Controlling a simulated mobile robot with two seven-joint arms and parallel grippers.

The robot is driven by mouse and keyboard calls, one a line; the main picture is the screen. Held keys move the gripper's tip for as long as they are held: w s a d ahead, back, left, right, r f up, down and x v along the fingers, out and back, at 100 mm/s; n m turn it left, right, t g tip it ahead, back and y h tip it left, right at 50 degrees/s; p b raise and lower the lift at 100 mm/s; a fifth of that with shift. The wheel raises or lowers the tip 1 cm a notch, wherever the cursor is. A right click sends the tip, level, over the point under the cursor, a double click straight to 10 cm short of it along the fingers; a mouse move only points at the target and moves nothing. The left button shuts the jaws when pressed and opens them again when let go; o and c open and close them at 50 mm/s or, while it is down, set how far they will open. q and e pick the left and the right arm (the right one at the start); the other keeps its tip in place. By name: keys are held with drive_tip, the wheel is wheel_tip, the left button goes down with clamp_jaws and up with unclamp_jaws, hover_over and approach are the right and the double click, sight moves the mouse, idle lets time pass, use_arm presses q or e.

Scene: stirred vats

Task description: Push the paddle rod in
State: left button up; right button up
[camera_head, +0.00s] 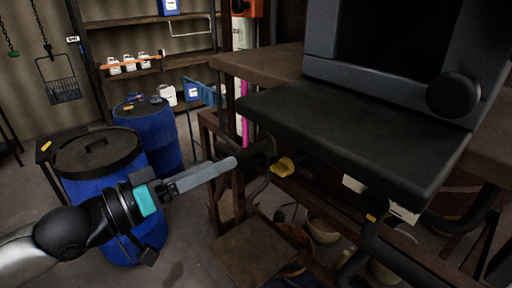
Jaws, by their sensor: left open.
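My left gripper (212,171) reaches in from the left with its long grey fingers pointing right. It is open, and I see nothing between the fingers. Its tips are in front of the wooden bench frame, close to a dark fitting with a yellow part (283,167); I cannot tell whether they touch. I cannot pick out the paddle rod for certain. A thin magenta rod (244,118) stands upright behind the bench's left end, partly hidden. Two blue vats stand at the left: a near one with a dark lid (98,153) and a farther one (158,135). My right gripper is not in view.
A dark boxy machine (318,66) with a round black knob (453,95) and a flat dark panel (350,135) fills the upper right above the bench (262,63). Shelves (150,68) with white containers stand behind. A wire basket (62,90) hangs left.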

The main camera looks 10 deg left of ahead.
sight(248, 150)
use_arm(q)
drive_tip(key=shift+p+x, duration=0.9)
drive_tip(key=shift+x, duration=4.25)
clamp_jaws()
